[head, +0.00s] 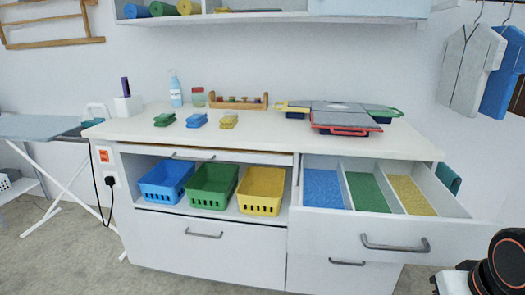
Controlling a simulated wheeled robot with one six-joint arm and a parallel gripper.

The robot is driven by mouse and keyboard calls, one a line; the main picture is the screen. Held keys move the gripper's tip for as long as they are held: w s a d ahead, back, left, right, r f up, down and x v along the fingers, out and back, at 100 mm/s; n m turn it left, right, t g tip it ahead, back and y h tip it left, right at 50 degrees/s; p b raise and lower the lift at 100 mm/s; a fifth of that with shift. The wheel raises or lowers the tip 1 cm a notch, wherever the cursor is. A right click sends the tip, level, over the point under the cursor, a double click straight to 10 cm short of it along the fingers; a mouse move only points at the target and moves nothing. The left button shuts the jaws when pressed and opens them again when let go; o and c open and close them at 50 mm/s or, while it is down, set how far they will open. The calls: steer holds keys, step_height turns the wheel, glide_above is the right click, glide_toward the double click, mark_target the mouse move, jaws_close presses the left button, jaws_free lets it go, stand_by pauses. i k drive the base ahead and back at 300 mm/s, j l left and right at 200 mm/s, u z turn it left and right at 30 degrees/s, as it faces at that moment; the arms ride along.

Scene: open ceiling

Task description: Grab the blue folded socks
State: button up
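The blue folded socks (197,120) lie on the left part of the white countertop (270,133). They sit between a green folded pair (164,119) and a yellow folded pair (228,120), with small gaps between them. Nothing covers the blue pair. Part of my arm shows at the lower right corner, far from the socks. My gripper's fingers are not in view.
An open drawer (395,238) with blue, green and yellow compartments juts out at the right. Blue (166,196), green (207,204) and yellow (260,208) baskets stand on the shelf below. Behind the socks are a spray bottle (175,93) and wooden rack (238,106). Folded cases (343,132) lie right.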

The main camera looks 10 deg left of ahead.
mark_target(198, 119)
steer(key=u, duration=0.75)
steer(key=i+l+u, duration=0.1)
steer(key=i+u, duration=0.4)
steer(key=i+l+u, duration=0.25)
steer(key=u, duration=0.25)
steer(key=i+l, duration=0.05)
